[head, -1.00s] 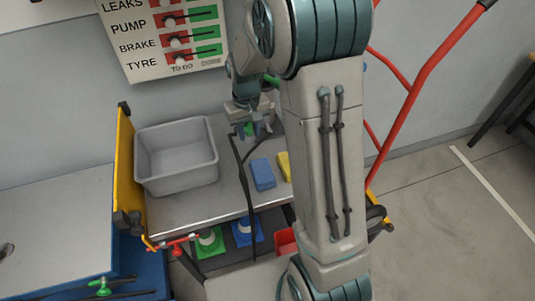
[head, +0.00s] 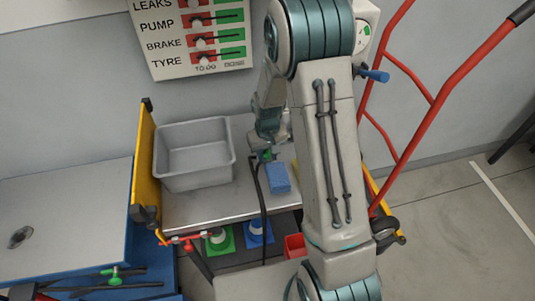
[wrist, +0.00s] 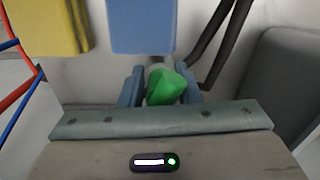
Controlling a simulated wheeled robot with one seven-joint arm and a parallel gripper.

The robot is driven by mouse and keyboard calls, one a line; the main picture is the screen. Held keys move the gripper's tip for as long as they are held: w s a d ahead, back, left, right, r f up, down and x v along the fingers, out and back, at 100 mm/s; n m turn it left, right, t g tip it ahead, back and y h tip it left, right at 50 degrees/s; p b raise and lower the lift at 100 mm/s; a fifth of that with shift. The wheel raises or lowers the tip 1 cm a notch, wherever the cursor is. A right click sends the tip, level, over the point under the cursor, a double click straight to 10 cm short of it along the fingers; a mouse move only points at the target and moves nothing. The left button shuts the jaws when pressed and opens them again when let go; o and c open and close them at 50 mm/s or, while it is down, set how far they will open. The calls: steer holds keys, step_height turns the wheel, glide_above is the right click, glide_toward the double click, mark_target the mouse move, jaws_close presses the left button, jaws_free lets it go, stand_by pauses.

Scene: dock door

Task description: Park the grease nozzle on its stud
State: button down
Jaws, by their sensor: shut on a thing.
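I cannot tell which part is the nozzle's stud. My arm hides much of the trolley's right side.
A grey bin (head: 195,183) stands on the trolley top (head: 205,212). A red-handled fitting (head: 186,240) is at the front left edge. A yellow block (wrist: 48,25) shows in the wrist view. A red hand truck (head: 440,90) stands at right. A blue bench (head: 152,240) is at left.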

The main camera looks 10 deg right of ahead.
steer(key=shift+f, duration=0.1)
steer(key=c, duration=1.5)
jaws_free()
steer(key=shift+f, duration=0.1)
steer(key=o, duration=0.4)
steer(key=shift+o, duration=0.2)
